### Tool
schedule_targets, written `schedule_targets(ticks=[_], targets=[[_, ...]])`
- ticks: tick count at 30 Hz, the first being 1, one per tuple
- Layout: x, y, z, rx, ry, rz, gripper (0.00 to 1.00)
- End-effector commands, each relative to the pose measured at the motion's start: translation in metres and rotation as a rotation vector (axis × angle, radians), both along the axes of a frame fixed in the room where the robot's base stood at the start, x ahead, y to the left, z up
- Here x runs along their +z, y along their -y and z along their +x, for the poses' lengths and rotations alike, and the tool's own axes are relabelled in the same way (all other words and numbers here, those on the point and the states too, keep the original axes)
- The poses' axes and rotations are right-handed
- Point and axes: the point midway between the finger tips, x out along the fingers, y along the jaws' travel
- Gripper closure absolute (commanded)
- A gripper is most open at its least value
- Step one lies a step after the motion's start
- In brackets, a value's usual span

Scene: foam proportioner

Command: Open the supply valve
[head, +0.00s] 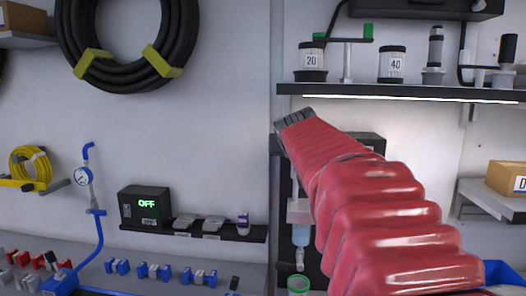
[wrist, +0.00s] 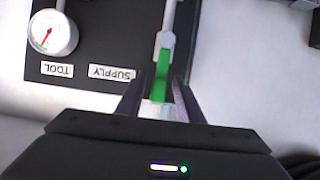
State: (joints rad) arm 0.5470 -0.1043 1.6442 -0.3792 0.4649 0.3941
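In the wrist view, the supply valve's green lever (wrist: 162,70) hangs from a pale pipe fitting on a dark panel (wrist: 100,45). The SUPPLY label (wrist: 112,73) sits left of the lever and appears upside down. My gripper (wrist: 161,82) is open, with one finger on each side of the lever's lower part. Gaps show between fingers and lever, and I cannot tell whether either touches it. In the head view, my red-sleeved arm covers much of the dark wall panel (head: 372,143), and the lever cannot be made out there.
A gauge (wrist: 52,34) and a TOOL label (wrist: 57,69) share the panel. A shelf (head: 420,92) with jars (head: 311,60) overhangs my arm. A box reading OFF (head: 145,207) stands on a small shelf at left. A cardboard box (head: 508,178) sits at right.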

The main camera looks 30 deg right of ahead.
Motion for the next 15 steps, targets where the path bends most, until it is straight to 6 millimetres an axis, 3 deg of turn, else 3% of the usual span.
schedule_targets(ticks=[15], targets=[[0.0077,-0.0081,-0.0087,0.0,0.006,-0.002,0.64]])
